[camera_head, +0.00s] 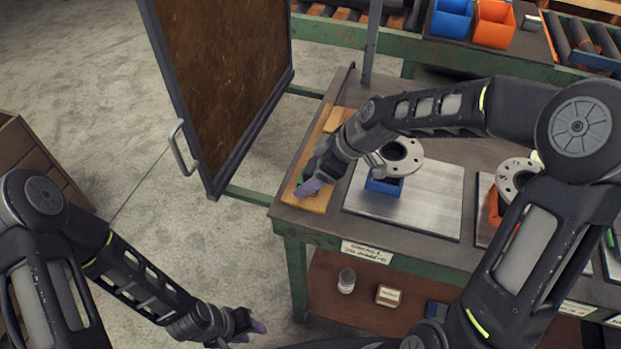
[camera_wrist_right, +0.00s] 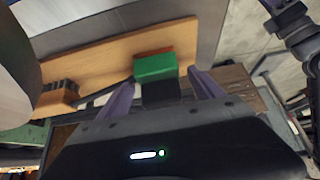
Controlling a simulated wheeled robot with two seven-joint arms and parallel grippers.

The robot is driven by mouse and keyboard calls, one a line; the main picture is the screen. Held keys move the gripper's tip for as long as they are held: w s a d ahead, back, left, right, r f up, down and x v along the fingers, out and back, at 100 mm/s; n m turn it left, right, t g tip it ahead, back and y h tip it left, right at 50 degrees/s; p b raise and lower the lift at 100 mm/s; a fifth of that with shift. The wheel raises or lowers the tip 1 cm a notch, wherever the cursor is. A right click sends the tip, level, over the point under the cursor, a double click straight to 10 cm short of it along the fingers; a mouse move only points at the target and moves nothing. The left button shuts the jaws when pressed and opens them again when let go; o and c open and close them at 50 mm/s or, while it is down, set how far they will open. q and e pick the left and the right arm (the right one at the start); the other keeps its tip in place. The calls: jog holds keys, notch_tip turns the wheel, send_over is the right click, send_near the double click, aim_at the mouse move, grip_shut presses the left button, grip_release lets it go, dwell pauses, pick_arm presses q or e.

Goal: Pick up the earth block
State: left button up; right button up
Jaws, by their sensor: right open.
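A green block, which I take as the earth block, lies on a wooden board (camera_head: 313,200) at the table's left end. In the right wrist view the green block (camera_wrist_right: 155,67) is just beyond the fingertips, with a small orange-red part behind it and a dark part on its near side. My right gripper (camera_head: 312,187) is over the board's near end and mostly covers the block in the head view. In the wrist view its purple fingers (camera_wrist_right: 161,78) are open, to either side of the block's near side. My left gripper (camera_head: 250,331) hangs open and empty, away from the table.
A grey plate (camera_head: 430,205) with a blue holder (camera_head: 383,186) and flanged pipe (camera_head: 400,154) is right of the board. Another pipe flange (camera_head: 518,178) stands further right. A brown framed panel (camera_head: 225,80) rises to the left. Blue and orange bins (camera_head: 494,24) stand behind.

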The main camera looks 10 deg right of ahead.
aim_at(310, 166)
jog(key=shift+c, duration=0.5)
jog(key=c, duration=1.3)
jog(key=shift+c, duration=0.3)
jog(key=shift+r, duration=0.1)
jog(key=shift+w+r, duration=0.1)
jog(key=shift+r, duration=0.4)
notch_tip(310, 166, up, 9)
jog(key=shift+b, duration=0.7)
